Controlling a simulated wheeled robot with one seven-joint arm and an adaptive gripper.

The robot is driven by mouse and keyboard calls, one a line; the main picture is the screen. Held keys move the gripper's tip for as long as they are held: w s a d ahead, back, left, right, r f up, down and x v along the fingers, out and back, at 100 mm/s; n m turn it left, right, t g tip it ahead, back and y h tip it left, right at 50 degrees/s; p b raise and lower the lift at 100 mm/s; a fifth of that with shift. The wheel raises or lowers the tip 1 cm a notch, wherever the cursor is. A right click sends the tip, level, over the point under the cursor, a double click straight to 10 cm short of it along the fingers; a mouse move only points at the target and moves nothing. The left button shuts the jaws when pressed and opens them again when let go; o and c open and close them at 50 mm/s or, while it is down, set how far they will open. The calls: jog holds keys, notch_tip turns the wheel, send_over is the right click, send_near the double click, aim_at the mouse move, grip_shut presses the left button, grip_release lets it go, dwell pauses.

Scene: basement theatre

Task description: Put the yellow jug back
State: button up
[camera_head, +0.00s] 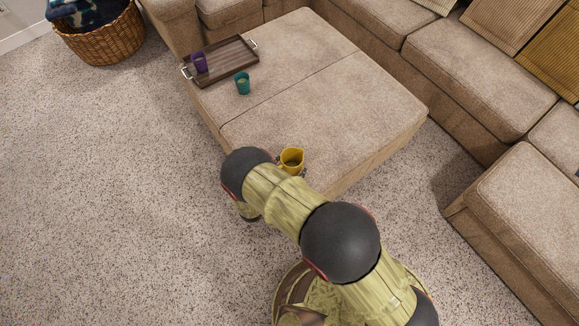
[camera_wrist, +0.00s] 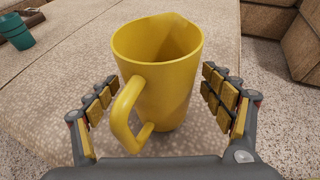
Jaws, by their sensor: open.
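The yellow jug (camera_head: 291,161) stands upright on the near end of the beige ottoman (camera_head: 330,85). In the wrist view the jug (camera_wrist: 165,75) is between the fingers of my gripper (camera_wrist: 158,98), its handle toward the camera and a little left. My gripper is open, with a visible gap on each side of the jug. In the head view my arm hides most of my gripper. A brown wooden tray (camera_head: 226,64) with metal handles lies at the far left of the ottoman and holds a purple cup (camera_head: 199,62).
A teal cup (camera_head: 242,82) stands on the ottoman just in front of the tray; it also shows in the wrist view (camera_wrist: 14,32). A sectional sofa (camera_head: 480,75) borders the back and right. A wicker basket (camera_head: 103,38) stands far left. Carpet on the left is clear.

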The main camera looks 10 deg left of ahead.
jog(key=shift+s+r, duration=0.15)
jog(key=shift+r, duration=0.05)
jog(key=p+v, duration=0.4)
jog(key=v, duration=0.7)
jog(key=shift+s+r, duration=0.15)
jog(key=shift+s, duration=0.15)
jog(key=shift+a, duration=0.15)
